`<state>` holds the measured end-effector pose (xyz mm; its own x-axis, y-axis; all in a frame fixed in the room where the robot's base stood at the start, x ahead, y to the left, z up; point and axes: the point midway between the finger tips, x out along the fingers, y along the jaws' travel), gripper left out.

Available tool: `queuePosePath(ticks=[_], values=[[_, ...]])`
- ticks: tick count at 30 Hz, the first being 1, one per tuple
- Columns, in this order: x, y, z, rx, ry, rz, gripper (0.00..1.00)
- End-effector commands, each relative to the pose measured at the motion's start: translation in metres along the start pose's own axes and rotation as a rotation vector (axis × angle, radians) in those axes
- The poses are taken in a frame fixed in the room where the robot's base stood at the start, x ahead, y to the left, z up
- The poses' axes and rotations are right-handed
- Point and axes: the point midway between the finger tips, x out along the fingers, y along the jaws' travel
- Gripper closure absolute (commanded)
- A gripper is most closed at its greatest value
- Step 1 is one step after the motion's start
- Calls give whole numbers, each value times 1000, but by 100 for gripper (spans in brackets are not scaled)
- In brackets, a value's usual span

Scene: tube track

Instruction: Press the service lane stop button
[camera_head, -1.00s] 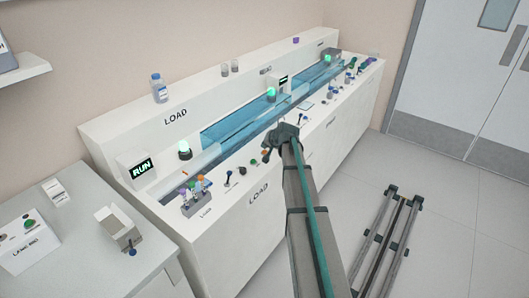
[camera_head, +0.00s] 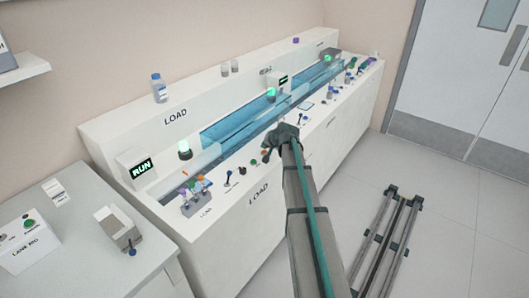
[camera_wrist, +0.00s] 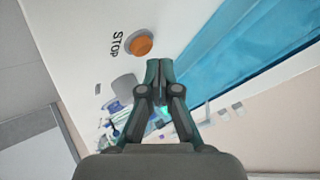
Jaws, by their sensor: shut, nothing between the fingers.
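In the wrist view an orange round button (camera_wrist: 139,46) sits on the white bench surface beside the printed word STOP. My gripper (camera_wrist: 159,65) is shut and empty. Its fingertips appear just below and right of the orange button in that picture, apart from it in the image; the height gap is hard to judge. In the head view my gripper (camera_head: 267,154) is over the front part of the long white bench (camera_head: 240,205), partly hidden by my arm. I cannot tell which small control there is the orange button.
A blue clear-covered track (camera_head: 235,125) runs along the bench. A RUN display (camera_head: 142,168) and a green lamp (camera_head: 184,150) stand at its left. A rack of colored tubes (camera_head: 197,193) is near the front. A control box (camera_head: 28,238) with red and green buttons sits on the side counter.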

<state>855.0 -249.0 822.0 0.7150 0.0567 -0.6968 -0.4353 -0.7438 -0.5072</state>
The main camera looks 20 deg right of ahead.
Motion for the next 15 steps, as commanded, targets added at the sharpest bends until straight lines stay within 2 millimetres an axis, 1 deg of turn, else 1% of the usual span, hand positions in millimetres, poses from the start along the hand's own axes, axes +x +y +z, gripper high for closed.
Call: queuePosePath(ticks=[6,15], values=[[5,4,4,0,0,0,100],[5,4,4,0,0,0,100]])
